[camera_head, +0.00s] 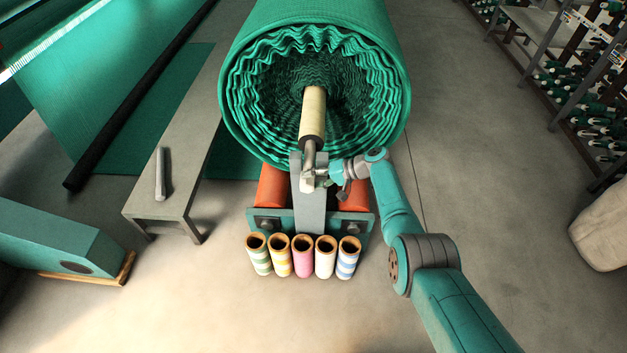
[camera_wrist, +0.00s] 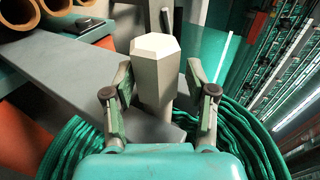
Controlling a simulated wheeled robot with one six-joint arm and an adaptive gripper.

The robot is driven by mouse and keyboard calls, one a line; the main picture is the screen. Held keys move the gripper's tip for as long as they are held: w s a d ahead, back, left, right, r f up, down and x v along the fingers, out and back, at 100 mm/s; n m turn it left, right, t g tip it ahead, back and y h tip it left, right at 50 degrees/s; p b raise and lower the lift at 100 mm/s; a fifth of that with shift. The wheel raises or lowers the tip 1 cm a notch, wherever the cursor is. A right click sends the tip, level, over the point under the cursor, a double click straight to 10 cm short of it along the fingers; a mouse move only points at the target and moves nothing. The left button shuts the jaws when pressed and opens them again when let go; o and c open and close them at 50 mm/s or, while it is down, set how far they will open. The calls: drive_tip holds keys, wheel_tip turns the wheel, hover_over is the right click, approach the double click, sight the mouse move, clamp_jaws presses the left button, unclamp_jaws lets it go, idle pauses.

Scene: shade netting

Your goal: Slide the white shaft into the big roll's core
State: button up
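The big green roll (camera_head: 390,70) lies with its open, wrinkled end facing me. Its tan core (camera_head: 313,112) sticks out toward me. The pale, faceted white shaft (camera_head: 308,178) is in front of the core's near end and roughly in line with it. Its far end meets the core mouth, but I cannot tell how far inside it is. My gripper (camera_head: 325,178) comes from the right and has its fingers around the shaft.
A grey post (camera_head: 310,215) stands below the shaft. Orange rollers (camera_head: 272,187) support the roll. Several striped tubes (camera_head: 303,257) stand in front. A grey bench (camera_head: 170,205) at left carries a grey bar (camera_head: 160,175). A shelf rack (camera_head: 590,100) is at right. Floor between is clear.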

drive_tip(key=shift+o, duration=1)
drive_tip(key=shift+s+f, duration=0.15)
drive_tip(key=w+v, duration=0.1)
drive_tip(key=v, duration=1.1)
drive_tip(key=shift+s, duration=0.45)
